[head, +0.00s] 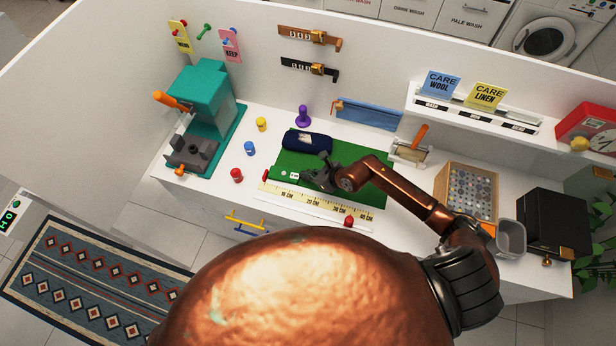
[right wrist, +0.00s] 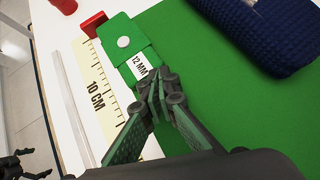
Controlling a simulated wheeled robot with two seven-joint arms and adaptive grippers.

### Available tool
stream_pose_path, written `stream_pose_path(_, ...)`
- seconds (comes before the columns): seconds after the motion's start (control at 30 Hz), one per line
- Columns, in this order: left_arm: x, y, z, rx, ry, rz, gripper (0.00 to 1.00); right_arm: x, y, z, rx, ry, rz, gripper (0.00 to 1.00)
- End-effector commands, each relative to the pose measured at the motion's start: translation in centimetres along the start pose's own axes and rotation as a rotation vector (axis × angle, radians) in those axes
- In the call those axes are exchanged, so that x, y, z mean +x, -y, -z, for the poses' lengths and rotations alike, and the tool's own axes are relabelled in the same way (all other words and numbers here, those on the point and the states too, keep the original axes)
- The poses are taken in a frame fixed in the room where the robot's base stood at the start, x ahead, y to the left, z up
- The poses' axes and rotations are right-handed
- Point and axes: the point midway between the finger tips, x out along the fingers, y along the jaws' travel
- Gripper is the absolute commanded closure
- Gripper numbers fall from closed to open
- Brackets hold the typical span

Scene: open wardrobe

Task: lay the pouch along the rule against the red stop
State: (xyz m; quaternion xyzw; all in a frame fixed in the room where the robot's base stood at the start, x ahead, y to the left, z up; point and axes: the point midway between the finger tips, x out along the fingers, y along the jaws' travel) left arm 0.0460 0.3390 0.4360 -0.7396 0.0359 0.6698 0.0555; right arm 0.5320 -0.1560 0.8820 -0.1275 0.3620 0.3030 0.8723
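The pouch is the green one with a white button (right wrist: 126,52) and a 12 MM label, lying along the yellow rule (right wrist: 97,90) with its far end beside the red stop (right wrist: 92,22). In the head view the red stop (head: 264,176) is at the rule's (head: 318,203) left end; the green pouch (head: 284,173) blends into the mat. My right gripper (right wrist: 156,92) is at the pouch's near end, fingertips close together, apparently shut on it. My left gripper (right wrist: 38,163) shows small at the right wrist view's lower left, fingers apart and empty.
A navy knitted pouch (head: 307,141) lies on the green mat (head: 345,152) behind. Red (head: 237,175), blue (head: 250,148) and yellow (head: 261,124) pieces stand left of the mat. A teal press (head: 205,95) is farther left; a box of buttons (head: 466,190) is at right.

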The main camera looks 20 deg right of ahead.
Motion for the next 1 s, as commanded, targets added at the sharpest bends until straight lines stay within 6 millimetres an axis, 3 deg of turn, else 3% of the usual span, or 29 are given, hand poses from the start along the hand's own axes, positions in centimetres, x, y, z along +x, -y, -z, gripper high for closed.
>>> stream_pose_path(0.27, 0.0, -0.1, -0.1, 0.001, 0.001, -0.001, 0.0, 0.0, -0.8, -0.6, -0.002, 0.013, -0.013, 1.0)
stream_pose_path(0.47, -0.1, -0.1, -0.1, 0.0, 0.001, -0.001, 0.0, -1.4, -0.2, 1.1, -0.004, 0.007, -0.012, 1.0)
stream_pose_path(0.57, -0.1, -0.1, -0.1, 0.0, 0.002, -0.001, 0.0, -2.8, 0.4, 2.2, -0.007, 0.006, -0.009, 1.0)
stream_pose_path(0.8, 0.3, -0.1, -0.6, -0.001, 0.007, -0.001, 0.0, -8.1, 0.3, 2.2, -0.012, 0.002, -0.012, 1.0)
stream_pose_path(1.0, 0.6, -0.1, 0.0, 0.0, 0.001, -0.001, 0.0, -11.0, 0.4, 2.1, -0.011, 0.003, -0.011, 1.0)
